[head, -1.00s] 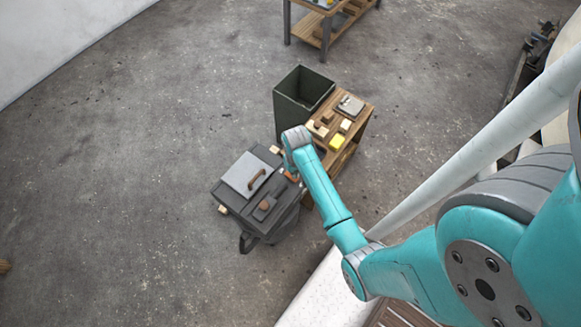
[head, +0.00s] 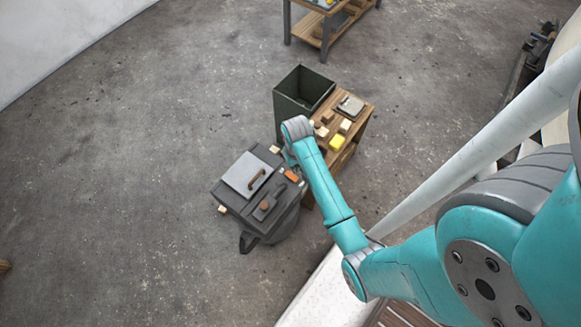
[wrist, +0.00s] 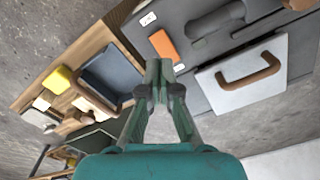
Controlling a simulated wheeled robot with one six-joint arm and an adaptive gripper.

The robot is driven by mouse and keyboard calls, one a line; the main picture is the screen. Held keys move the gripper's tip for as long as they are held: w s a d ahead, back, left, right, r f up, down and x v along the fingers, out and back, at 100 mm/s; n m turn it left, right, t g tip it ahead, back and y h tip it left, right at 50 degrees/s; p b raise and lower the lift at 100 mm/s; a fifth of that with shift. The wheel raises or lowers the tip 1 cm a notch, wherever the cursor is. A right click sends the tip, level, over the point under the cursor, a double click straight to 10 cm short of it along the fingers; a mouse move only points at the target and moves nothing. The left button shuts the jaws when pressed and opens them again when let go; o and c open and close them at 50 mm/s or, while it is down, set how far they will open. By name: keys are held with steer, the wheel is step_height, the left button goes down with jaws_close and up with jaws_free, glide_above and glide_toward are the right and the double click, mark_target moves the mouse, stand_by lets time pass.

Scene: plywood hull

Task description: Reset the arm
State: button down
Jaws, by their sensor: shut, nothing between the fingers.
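My teal arm (head: 325,190) reaches out from the right in the head view, with its wrist end over the gap between the dark toolbox-like case (head: 235,200) and the small wooden table (head: 368,112). My gripper (wrist: 158,66) shows in the wrist view with its fingertips together and nothing between them. The fingertips are near the edge of the dark case, below an orange block (wrist: 163,46) in the picture. In the head view the gripper's fingers are mostly hidden behind the wrist.
The case has a pale lid with a brown handle (head: 257,178). The table bears a yellow block (head: 337,142) and several wooden blocks. A dark green open bin (head: 290,106) stands beside it. A workbench (head: 322,33) is at the back.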

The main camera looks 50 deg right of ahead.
stand_by(0.3)
steer(key=s+a+n+t+h, duration=0.25)
steer(key=s+a+t, duration=0.35)
steer(key=s+a, duration=0.65)
steer(key=s+a+r+n+t, duration=0.1)
steer(key=s+a+r+t, duration=0.1)
steer(key=r, duration=0.7)
steer(key=s+a+r+n+t+y, duration=0.1)
steer(key=s+r+t, duration=0.3)
steer(key=r, duration=0.5)
steer(key=s+a+r+n+t+y, duration=0.1)
steer(key=s+a+r+t, duration=0.1)
steer(key=s+r, duration=0.4)
step_height(320, 180, up, 4)
steer(key=shift+s+a+f+t, duration=0.15)
steer(key=shift+a+t, duration=0.25)
steer(key=shift+a, duration=0.5)
steer(key=shift+d+y, duration=0.15)
steer(key=shift+y, duration=0.1)
